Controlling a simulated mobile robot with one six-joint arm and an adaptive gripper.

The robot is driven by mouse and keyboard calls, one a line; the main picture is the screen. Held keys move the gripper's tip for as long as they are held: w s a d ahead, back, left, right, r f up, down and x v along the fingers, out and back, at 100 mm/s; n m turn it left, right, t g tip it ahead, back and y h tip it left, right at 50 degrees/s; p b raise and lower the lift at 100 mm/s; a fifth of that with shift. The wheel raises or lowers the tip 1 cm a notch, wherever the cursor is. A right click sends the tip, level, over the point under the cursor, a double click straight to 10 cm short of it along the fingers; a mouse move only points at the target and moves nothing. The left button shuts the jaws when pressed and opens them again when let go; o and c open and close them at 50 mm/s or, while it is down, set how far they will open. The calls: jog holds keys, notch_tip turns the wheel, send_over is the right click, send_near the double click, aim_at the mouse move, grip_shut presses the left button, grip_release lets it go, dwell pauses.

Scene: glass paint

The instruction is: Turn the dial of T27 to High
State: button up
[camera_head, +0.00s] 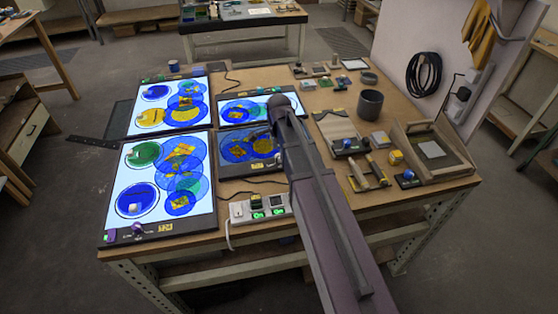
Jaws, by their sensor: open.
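Several lit glass-painting panels lie on the table. The near-left panel (115,205) carries a dark dial (137,228) and a yellow tag (165,227) on its front edge; the tag is too small to read surely. The far-left panel (133,122), a middle panel (224,105) and a darker panel (232,165) lie around it. I cannot tell which one is T27, or its dial setting. My arm reaches up from the bottom over the table, its dark rounded joint beside the middle panels. My gripper does not show; the arm likely hides it.
A power strip (242,211) with green lights stands at the front edge. To the right are a dark cup (370,104), a wooden tray (468,160) and several small tools. A second table (240,22) stands behind. Bare wood shows at the back middle.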

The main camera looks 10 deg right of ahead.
jog(key=shift+f+b, duration=1.1)
jog(key=shift+f, duration=0.25)
grip_shut()
